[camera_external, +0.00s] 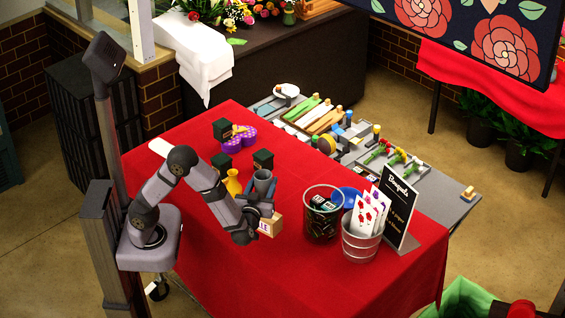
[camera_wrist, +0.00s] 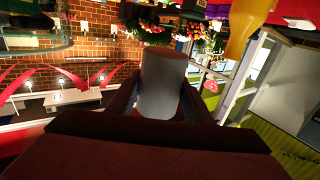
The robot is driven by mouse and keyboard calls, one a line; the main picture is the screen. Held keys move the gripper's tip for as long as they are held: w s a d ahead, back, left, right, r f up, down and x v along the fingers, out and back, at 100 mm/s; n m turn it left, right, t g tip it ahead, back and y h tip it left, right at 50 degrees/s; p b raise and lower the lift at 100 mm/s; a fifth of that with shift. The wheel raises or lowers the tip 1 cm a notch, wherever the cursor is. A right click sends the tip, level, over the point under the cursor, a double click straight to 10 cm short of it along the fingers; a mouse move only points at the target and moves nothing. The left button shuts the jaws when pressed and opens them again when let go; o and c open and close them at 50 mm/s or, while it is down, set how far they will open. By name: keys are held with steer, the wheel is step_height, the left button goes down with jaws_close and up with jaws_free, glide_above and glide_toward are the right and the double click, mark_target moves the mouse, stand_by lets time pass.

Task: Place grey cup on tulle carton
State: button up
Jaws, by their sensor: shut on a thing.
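The grey cup (camera_external: 263,183) is upright in the external view, right at my gripper (camera_external: 257,201). My gripper is shut on the cup; in the wrist view the cup (camera_wrist: 162,84) fills the space between the two fingers (camera_wrist: 160,105). The tulle carton appears to be the small tan box (camera_external: 270,225) with a white label, just below and right of the gripper. The cup is above the carton's back left side. My gripper hides part of the carton, so I cannot tell whether the cup touches it.
A dark mesh bin (camera_external: 321,222) and a metal bucket (camera_external: 360,243) with cards stand to the right, beside a black sign (camera_external: 396,208). The red tablecloth (camera_external: 300,285) is clear at the front.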

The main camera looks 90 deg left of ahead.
steer(key=shift+f+p, duration=0.6)
steer(key=shift+f, duration=3.45)
steer(key=shift+f, duration=0.15)
steer(key=o, duration=1.1)
steer(key=shift+d, duration=0.15)
steer(key=b+v, duration=0.4)
steer(key=v, duration=0.7)
steer(key=shift+s+d, duration=0.15)
steer(key=shift+d, duration=0.25)
